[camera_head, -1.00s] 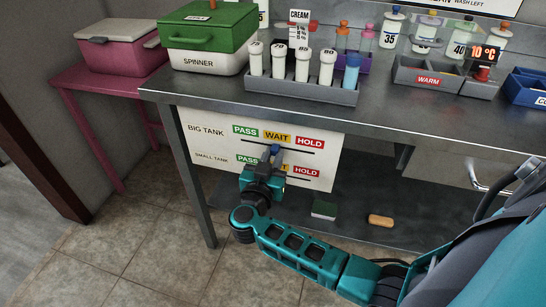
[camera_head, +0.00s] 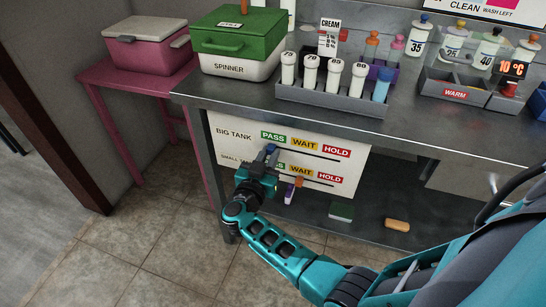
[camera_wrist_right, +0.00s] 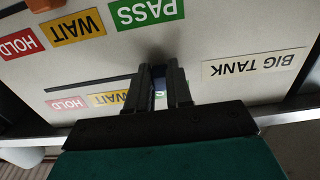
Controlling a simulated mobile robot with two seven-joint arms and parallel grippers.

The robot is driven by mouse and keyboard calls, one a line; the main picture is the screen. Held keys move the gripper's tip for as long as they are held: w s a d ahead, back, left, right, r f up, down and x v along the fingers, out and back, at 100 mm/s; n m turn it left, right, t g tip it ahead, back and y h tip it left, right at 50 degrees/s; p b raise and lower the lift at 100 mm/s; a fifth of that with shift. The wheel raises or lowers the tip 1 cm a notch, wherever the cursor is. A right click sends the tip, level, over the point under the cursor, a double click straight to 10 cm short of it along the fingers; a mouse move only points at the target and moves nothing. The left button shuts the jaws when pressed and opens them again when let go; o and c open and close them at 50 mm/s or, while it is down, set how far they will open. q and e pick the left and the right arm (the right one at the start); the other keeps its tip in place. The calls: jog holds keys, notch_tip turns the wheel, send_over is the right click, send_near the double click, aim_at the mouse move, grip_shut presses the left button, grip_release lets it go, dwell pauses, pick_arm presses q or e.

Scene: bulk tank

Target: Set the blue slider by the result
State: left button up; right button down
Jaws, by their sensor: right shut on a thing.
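The blue slider (camera_head: 270,149) sits on the upper, big tank row of the white board (camera_head: 228,150), below the green PASS label (camera_head: 273,137) and left of the yellow WAIT label (camera_head: 304,145). My right gripper (camera_head: 264,161) is shut on it from the front. In the right wrist view the board is upside down; my right fingers (camera_wrist_right: 158,88) close together below PASS (camera_wrist_right: 147,10), and the slider is mostly hidden between them. An orange piece (camera_head: 299,182) shows at the lower, small tank row near WAIT. My left gripper is not in view.
The board hangs under the grey bench. On the bench are the green spinner (camera_head: 240,42), a grey rack of vials (camera_head: 330,98) and a WARM holder (camera_head: 455,94). A green block (camera_head: 341,211) and a tan piece (camera_head: 397,225) lie on the low shelf.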

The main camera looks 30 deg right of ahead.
jog(key=c, duration=1)
grip_release()
jog(key=shift+w+a, duration=0.1)
jog(key=shift+w, duration=0.05)
